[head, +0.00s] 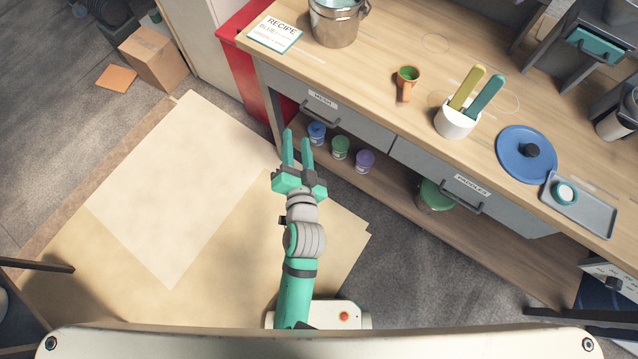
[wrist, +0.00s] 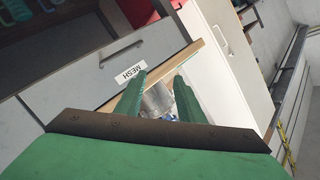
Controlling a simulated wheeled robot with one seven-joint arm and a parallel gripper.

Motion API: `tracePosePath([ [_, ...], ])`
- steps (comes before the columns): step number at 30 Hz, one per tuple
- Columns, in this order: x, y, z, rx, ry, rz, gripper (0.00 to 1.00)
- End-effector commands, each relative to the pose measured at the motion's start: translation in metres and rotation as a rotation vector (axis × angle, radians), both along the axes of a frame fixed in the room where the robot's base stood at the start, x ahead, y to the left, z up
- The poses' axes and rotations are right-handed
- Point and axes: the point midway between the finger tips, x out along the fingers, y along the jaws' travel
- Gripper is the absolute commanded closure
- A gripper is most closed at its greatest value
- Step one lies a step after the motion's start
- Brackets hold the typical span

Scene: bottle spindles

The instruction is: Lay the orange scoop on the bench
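The orange scoop (head: 405,88) lies on the wooden bench (head: 375,45), and its bowl holds something green. It is apart from my gripper and does not show clearly in the wrist view. My gripper (head: 297,140) is in front of the bench, near the left end of its front edge, with its two green fingers apart. In the wrist view the fingers (wrist: 155,95) are also apart with nothing gripped between them. The MESH drawer (wrist: 85,85) front is close by.
On the bench are a metal pot (head: 338,25), a recipe card (head: 275,33), a white cup (head: 455,122) with two paddles, a blue lid (head: 526,153) and a grey tray (head: 582,207). Small jars (head: 340,147) stand on the shelf below. Bare bench surrounds the scoop.

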Motion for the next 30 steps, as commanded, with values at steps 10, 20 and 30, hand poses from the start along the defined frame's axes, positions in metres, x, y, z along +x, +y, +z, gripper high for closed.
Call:
tracePosePath([
  [10,-0.126,-0.018,-0.041,-0.244,0.043,-0.069,0.65],
  [20,-0.235,-0.045,-0.031,-0.564,0.037,-0.012,0.65],
  [30,-0.276,-0.056,-0.011,-0.722,0.003,0.054,0.65],
])
